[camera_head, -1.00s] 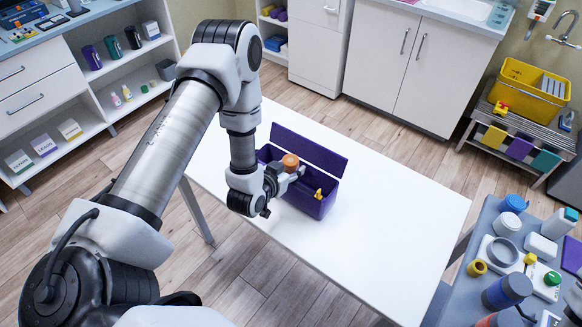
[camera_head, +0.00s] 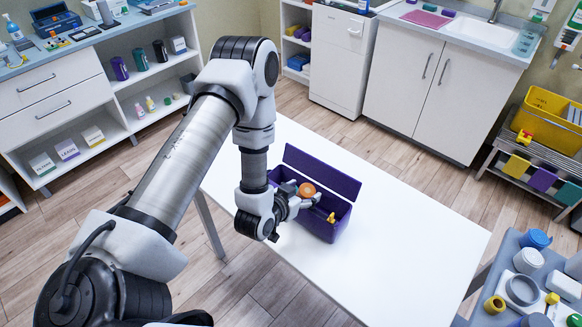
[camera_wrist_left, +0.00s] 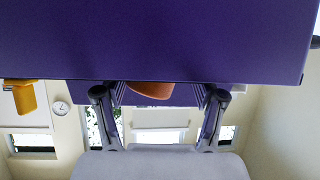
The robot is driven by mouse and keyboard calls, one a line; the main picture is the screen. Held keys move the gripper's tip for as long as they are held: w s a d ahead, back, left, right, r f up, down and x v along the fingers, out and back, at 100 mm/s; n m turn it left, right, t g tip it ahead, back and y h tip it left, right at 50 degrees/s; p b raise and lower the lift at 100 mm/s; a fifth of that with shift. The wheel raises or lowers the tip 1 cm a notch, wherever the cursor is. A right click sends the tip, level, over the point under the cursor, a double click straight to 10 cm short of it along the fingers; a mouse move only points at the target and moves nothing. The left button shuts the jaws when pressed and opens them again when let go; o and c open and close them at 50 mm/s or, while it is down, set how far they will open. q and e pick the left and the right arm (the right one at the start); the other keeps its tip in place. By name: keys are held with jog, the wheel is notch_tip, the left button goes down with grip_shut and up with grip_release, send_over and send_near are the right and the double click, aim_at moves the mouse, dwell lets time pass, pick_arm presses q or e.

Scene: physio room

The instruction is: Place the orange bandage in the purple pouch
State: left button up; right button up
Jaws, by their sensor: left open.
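The purple pouch (camera_head: 325,232) stands on the white table with its lid (camera_head: 320,172) raised at the back. The round orange bandage (camera_head: 307,189) shows at the pouch's opening, between or just beside the fingers of my left gripper (camera_head: 308,198). My left gripper is open. In the left wrist view, the purple pouch (camera_wrist_left: 160,40) fills the top, and the orange bandage (camera_wrist_left: 150,88) shows between the two spread fingers, partly hidden by purple. I cannot tell whether it touches the pouch floor. My right gripper is not in view.
A small yellow item (camera_head: 331,217) is in the right part of the pouch. The white table (camera_head: 420,240) is clear around the pouch. A blue-grey cart (camera_head: 488,318) with several items stands at the lower right. Shelves (camera_head: 110,110) stand at the back left.

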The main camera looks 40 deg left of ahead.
pick_arm(q)
jog(key=r+p+v, duration=0.1)
jog(key=p+v, duration=0.1)
jog(key=v, duration=0.8)
jog(key=s+d+f+g, duration=0.1)
jog(key=f, duration=0.1)
jog(key=s+d+f+g, duration=0.1)
jog(key=s+f+g, duration=0.1)
jog(key=f, duration=0.1)
jog(key=s+d+f+g+h, duration=0.1)
jog(key=d+f, duration=0.1)
jog(key=f, duration=0.1)
jog(key=shift+s+f+m, duration=0.15)
jog(key=shift+f+m, duration=0.05)
jog(key=shift+m, duration=0.2)
jog(key=s+d+f+g, duration=0.1)
jog(key=s+f+g, duration=0.2)
jog(key=s, duration=0.3)
jog(key=s+d+f+g, duration=0.1)
jog(key=s+f+g, duration=0.2)
jog(key=s+g, duration=0.2)
jog(key=shift+s+d+f+n+g+y, duration=0.3)
jog(key=shift+s, duration=0.7)
